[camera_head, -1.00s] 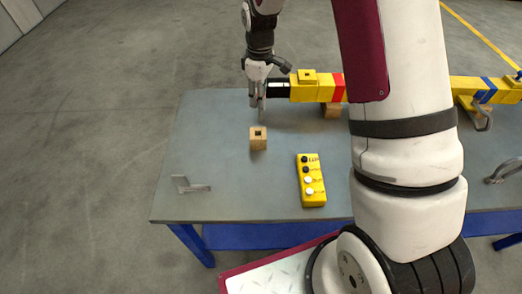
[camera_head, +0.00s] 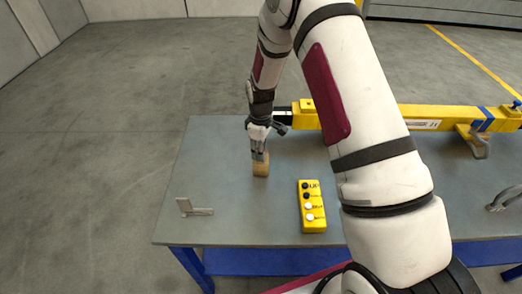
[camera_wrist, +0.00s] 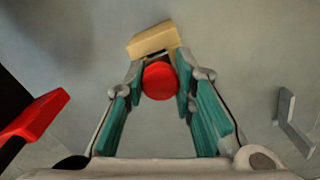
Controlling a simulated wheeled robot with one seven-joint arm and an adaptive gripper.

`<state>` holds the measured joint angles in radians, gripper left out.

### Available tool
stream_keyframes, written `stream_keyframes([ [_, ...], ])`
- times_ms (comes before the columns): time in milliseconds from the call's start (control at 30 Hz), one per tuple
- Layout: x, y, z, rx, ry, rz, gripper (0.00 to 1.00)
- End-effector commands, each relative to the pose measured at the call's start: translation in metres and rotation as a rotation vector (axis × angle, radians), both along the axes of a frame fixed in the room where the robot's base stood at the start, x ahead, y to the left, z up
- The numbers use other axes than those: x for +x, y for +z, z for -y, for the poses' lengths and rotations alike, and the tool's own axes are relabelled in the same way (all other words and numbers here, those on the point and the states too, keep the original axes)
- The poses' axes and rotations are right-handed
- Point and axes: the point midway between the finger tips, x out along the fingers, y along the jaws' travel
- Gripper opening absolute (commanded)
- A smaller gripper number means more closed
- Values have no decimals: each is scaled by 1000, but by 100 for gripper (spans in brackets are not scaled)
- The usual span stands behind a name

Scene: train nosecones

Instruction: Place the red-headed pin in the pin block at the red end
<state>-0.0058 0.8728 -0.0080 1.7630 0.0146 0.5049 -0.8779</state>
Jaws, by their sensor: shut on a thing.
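My gripper (camera_head: 259,154) is low over the table, right at the small wooden block (camera_head: 261,169), whose top it covers in the head view. In the wrist view my gripper (camera_wrist: 160,80) has its fingers closed around the pin with the round red head (camera_wrist: 160,81). The wooden block (camera_wrist: 152,40) shows just beyond the fingertips there. The pin's shank is hidden under its head, so I cannot tell whether it is in the block's hole. A yellow bar (camera_head: 410,117) lies behind, its red band hidden by my arm.
A yellow button box (camera_head: 312,207) stands right of the block. A metal bracket (camera_head: 192,208) is at the table's front left and also shows in the wrist view (camera_wrist: 292,122). A red piece (camera_wrist: 40,113) juts in at the wrist view's left. The grey table (camera_head: 225,190) is clear between.

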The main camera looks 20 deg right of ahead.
Motion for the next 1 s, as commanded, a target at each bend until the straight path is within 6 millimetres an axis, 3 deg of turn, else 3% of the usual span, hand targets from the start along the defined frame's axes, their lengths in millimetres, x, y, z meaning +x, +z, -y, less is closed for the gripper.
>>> stream_keyframes([
  [267, 0, -3, 0, 0, 0, 0, 0],
  [300, 0, -3, 0, 0, 0, 0, 33],
  [367, 0, -3, 0, 0, 0, 0, 44],
  [767, 1, 4, 0, 0, 0, 1, 44],
  [1000, 2, 44, 1, 0, 0, 5, 44],
])
